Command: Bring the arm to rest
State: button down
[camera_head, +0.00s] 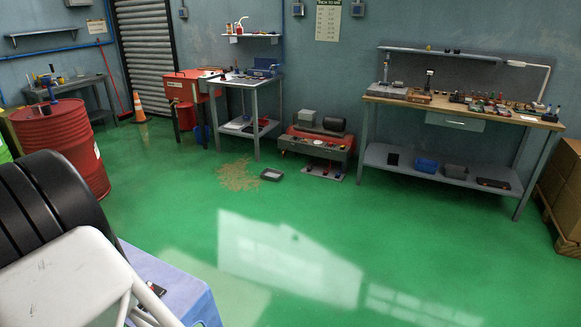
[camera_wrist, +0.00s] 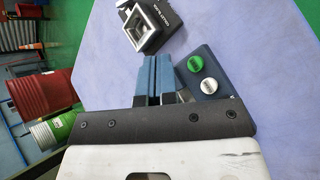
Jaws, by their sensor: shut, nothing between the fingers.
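My gripper (camera_wrist: 156,62) shows in the wrist view with its two blue fingers together and nothing between them. It is over the lavender cart top (camera_wrist: 240,45). A dark blue piece with a green knob and a white knob (camera_wrist: 203,75) shows just right of the fingers; I cannot tell whether it touches them. A black device with a square opening (camera_wrist: 148,30) lies beyond the fingertips. In the head view only a corner of the lavender cart (camera_head: 185,290) shows at the lower left, and the gripper is not visible there.
A red drum (camera_head: 62,145) stands at the left; it also shows in the wrist view (camera_wrist: 42,92), beside a green drum (camera_wrist: 50,130). Workbenches (camera_head: 463,115) and a red machine (camera_head: 318,145) line the back wall. Cardboard boxes (camera_head: 565,190) stand at right. The green floor (camera_head: 330,230) between is open.

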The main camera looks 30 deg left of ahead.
jog(key=shift+w+r, duration=0.1)
jog(key=w+d+r+m+h, duration=0.1)
jog(key=w+d+r+m, duration=0.1)
jog(key=w+d+r, duration=0.35)
jog(key=w+d+r+m+h, duration=0.1)
jog(key=w+d+r+m, duration=0.1)
jog(key=w+d+r, duration=0.35)
jog(key=w+d+r+m+g+h, duration=0.1)
jog(key=w+d+r+m, duration=0.2)
jog(key=w+d+r, duration=0.6)
jog(key=w+d+r+m+g, duration=0.25)
jog(key=w+d+r, duration=0.2)
jog(key=d, duration=0.95)
jog(key=w+d+r+m+g+h, duration=0.1)
jog(key=w+d+r+m, duration=0.45)
jog(key=d, duration=0.55)
jog(key=s+d+r+m+g, duration=0.1)
jog(key=s+d+r+m, duration=0.3)
jog(key=d, duration=1.1)
jog(key=w+d+r+m+g, duration=0.1)
jog(key=d+r, duration=0.4)
jog(key=d, duration=0.9)
jog(key=s+d+r+m+y, duration=0.1)
jog(key=s+d+m+y, duration=0.2)
jog(key=s+d+m, duration=0.5)
jog(key=shift+s+d, duration=5.35)
jog(key=shift+s, duration=0.2)
